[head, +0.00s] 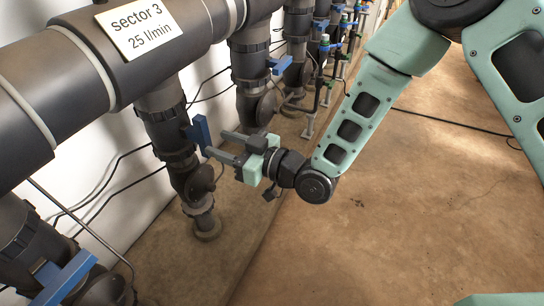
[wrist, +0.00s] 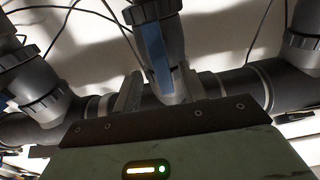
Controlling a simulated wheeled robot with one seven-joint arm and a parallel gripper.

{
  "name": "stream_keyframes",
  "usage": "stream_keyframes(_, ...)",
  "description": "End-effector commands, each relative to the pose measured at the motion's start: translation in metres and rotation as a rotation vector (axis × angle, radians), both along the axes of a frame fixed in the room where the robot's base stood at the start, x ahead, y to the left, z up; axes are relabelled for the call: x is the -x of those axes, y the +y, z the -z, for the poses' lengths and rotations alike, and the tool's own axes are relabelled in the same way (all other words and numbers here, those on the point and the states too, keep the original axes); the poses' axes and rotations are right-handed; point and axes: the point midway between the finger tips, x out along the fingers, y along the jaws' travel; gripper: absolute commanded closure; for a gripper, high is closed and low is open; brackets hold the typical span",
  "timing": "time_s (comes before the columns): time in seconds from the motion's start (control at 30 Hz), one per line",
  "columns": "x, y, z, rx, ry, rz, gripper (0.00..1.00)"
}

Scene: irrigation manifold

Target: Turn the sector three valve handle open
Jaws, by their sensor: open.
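The sector 3 sign (head: 139,27) is fixed on a thick dark pipe at the upper left in the head view. A valve body (head: 168,125) hangs below it, with a blue handle (head: 201,131) on its side. My gripper (head: 215,142) is open, its two fingers reaching toward this handle. In the wrist view the blue handle (wrist: 156,55) stands nearly upright, in line with the gap between my fingers (wrist: 158,90). I cannot tell whether the fingers touch it. The handle's far side is hidden.
Another blue valve handle (head: 64,278) is at the lower left, and one (head: 279,65) lies farther back. Smaller valves stand in a row beyond. Black cables run along the white wall (head: 95,165).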

Motion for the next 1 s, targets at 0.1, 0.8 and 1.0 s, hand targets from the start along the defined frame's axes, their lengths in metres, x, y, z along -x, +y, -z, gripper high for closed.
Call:
stream_keyframes(0.1,0.011,-0.029,-0.001,0.003,0.004,0.003,0.58)
stream_keyframes(0.8,0.045,-0.109,0.000,0.000,0.001,0.001,0.58)
stream_keyframes(1.0,0.045,-0.109,0.000,0.001,0.001,0.001,0.58)
